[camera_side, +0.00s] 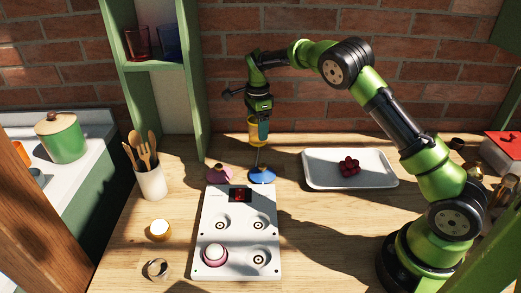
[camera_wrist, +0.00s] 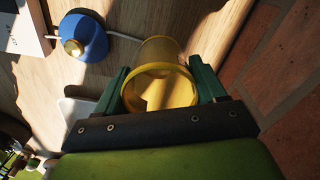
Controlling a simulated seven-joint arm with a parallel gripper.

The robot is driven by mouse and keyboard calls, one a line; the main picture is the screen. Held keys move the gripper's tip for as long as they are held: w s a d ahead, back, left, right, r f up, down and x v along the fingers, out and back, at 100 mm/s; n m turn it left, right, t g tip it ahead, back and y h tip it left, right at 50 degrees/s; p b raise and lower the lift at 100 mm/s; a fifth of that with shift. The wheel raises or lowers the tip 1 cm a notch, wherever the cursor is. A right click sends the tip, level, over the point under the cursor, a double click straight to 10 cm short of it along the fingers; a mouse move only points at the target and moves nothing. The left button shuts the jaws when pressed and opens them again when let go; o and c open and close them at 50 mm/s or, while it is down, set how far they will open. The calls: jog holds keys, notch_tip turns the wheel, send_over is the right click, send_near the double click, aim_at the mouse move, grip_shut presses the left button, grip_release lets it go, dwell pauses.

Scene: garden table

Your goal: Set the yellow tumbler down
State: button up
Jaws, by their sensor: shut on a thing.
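A see-through yellow tumbler (camera_side: 256,132) is held in my gripper (camera_side: 262,128) above the back of the wooden table (camera_side: 300,235). In the wrist view the yellow tumbler (camera_wrist: 162,72) sits between the two green fingers of my gripper (camera_wrist: 160,88), its open rim facing the camera. The fingers press on it from both sides. In the side view the tumbler hangs in the air, higher than the blue object on the table, and one finger covers part of it.
A blue domed object (camera_side: 262,174) and a pink one (camera_side: 219,173) stand behind a white panel (camera_side: 240,222). A white tray (camera_side: 320,178) with red berries (camera_side: 349,166) lies right. A green shelf (camera_side: 152,66) holds red and blue tumblers. A utensil pot (camera_side: 150,182) stands left.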

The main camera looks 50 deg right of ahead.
aim_at(254, 133)
jog(key=shift+w+d, duration=0.15)
jog(key=shift+w, duration=0.8)
jog(key=shift+f, duration=1.85)
jog(key=o, duration=1)
jog(key=shift+f, duration=0.15)
jog(key=shift+o, duration=0.2)
